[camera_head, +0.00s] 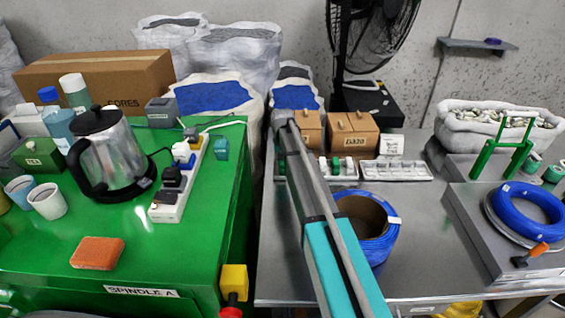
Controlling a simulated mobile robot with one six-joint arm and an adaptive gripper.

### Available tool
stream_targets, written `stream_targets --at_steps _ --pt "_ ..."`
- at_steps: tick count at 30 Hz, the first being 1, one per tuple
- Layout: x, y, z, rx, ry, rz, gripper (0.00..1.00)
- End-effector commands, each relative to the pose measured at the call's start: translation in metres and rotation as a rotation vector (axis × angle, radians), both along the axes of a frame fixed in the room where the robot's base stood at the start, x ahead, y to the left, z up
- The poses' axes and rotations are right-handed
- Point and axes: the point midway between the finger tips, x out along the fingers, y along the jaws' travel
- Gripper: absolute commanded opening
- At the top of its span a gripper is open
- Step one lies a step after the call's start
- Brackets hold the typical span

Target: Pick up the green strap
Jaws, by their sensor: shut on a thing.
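No thing that I can clearly make out as a green strap shows. Green items at the right are an upright green frame (502,148) and small green rolls (533,163). Small green pieces (336,166) stand in a pale tray at the middle back. A small teal item (221,149) lies on the green cabinet top. I cannot tell whether any of these is the strap. A long grey and teal bar runs from the bottom middle up towards the tray. No gripper fingers can be made out, and what they hold does not show.
The green cabinet (150,252) at left bears a kettle (112,155), a power strip (180,183), cups and an orange sponge (97,252). The grey table (420,262) at right bears blue cable coils (530,207). Its front middle has bare room. Boxes, sacks and a fan stand behind.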

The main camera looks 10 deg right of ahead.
Motion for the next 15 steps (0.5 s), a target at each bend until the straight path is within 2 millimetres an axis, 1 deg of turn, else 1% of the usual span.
stream_targets --at_steps 8,14,15 --pt "0.000 0.000 0.015 0.000 0.000 0.000 0.11" --pt "0.000 0.000 0.033 0.000 0.000 0.000 0.11" --pt "-0.002 0.000 0.037 0.000 0.000 0.000 0.11"
